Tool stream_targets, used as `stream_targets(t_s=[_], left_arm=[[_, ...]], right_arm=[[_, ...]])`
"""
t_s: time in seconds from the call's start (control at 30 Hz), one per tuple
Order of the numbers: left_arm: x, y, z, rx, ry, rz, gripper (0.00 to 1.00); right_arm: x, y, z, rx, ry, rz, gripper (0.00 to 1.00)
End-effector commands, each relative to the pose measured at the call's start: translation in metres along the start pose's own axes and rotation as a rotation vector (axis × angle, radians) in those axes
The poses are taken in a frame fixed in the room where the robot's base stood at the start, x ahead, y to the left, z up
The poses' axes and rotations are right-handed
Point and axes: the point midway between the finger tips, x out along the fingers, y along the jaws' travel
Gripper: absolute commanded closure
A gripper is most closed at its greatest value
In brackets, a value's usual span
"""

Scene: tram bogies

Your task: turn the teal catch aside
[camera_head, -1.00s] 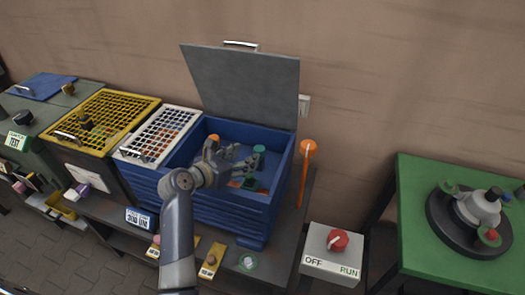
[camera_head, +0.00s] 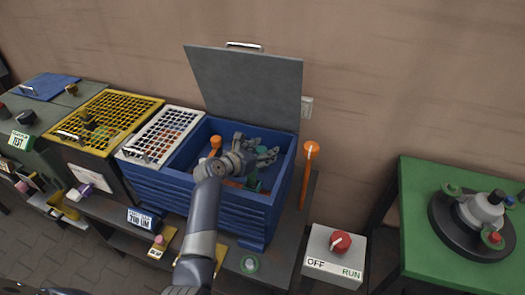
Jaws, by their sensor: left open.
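The blue bin (camera_head: 222,206) stands on the dark bench with its grey lid (camera_head: 250,84) raised against the wall. A teal piece (camera_head: 262,150), which looks like the catch, shows inside the bin, partly hidden behind my left gripper's fingers. My right gripper is out of view.
An orange post (camera_head: 308,172) stands close to the bin's right side. An orange piece (camera_head: 215,143) is inside the bin at left. A white-grid box (camera_head: 162,136) adjoins on the left. An OFF/RUN switch box (camera_head: 333,256) and a green table (camera_head: 430,250) lie to the right.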

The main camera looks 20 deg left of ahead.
Motion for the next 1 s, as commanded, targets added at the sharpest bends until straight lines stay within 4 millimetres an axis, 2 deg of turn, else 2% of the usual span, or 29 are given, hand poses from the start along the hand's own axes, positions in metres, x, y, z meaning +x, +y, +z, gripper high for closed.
stream_targets(t_s=[0.07,0.2,0.3,0.67,1.0], left_arm=[[-0.0002,0.0001,0.0002,0.000,0.000,0.000,0.50],[-0.0003,0.0001,0.0002,0.000,0.000,0.000,0.82],[-0.0003,0.0001,0.0002,0.000,0.000,0.000,1.00],[-0.0005,0.0006,0.0008,0.016,0.000,-0.039,1.00],[-0.0044,0.0043,0.0002,0.099,0.001,-0.238,1.00]], right_arm=[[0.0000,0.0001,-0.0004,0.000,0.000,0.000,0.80],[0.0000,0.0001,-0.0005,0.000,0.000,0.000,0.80],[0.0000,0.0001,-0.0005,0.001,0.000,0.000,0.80],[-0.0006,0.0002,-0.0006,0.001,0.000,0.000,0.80],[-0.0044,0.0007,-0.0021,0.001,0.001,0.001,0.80]])
